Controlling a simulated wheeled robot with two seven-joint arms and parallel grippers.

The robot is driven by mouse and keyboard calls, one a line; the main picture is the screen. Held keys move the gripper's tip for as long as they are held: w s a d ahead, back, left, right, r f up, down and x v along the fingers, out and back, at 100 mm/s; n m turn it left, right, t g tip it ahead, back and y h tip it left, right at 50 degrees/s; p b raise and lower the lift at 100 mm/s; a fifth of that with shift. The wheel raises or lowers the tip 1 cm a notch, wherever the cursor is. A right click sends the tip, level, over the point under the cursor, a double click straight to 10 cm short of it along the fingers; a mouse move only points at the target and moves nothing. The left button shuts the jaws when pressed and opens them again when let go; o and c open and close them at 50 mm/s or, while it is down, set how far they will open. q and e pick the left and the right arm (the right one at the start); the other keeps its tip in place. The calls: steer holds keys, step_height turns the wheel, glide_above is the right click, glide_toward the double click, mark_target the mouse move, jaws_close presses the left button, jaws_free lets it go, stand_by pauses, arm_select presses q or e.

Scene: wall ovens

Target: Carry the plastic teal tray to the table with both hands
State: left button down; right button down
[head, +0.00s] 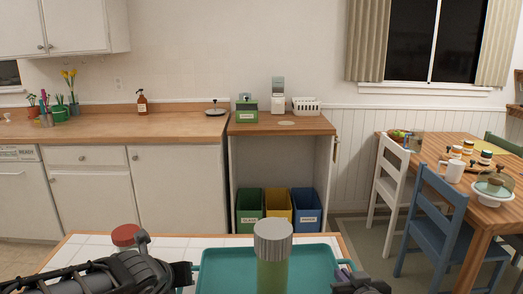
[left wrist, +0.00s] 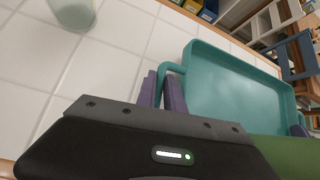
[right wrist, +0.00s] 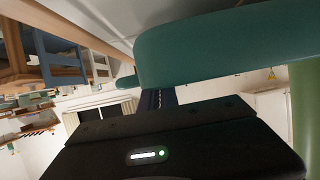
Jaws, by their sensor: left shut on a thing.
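The teal tray (head: 215,258) is at the bottom middle of the head view, over a white tiled counter. I cannot tell whether it touches the tiles. My left gripper (left wrist: 168,90) is shut on the tray's handle at its near corner in the left wrist view. My right gripper (head: 346,268) is at the tray's right end. In the right wrist view its fingers (right wrist: 158,98) meet the teal tray (right wrist: 225,45) edge-on, so their gap is hidden. The wooden table (head: 455,180) stands at the right of the head view, with several items on it.
A red-lidded jar (head: 125,236) is on the tiled counter (head: 85,250) at left. White (head: 390,175) and blue (head: 440,215) chairs stand beside the table. Coloured bins (head: 278,208) are beyond the counter.

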arm_select(q)
steer(key=shift+a+r, duration=0.1)
arm_select(e)
steer(key=shift+d+r, duration=0.1)
steer(key=shift+r, duration=0.05)
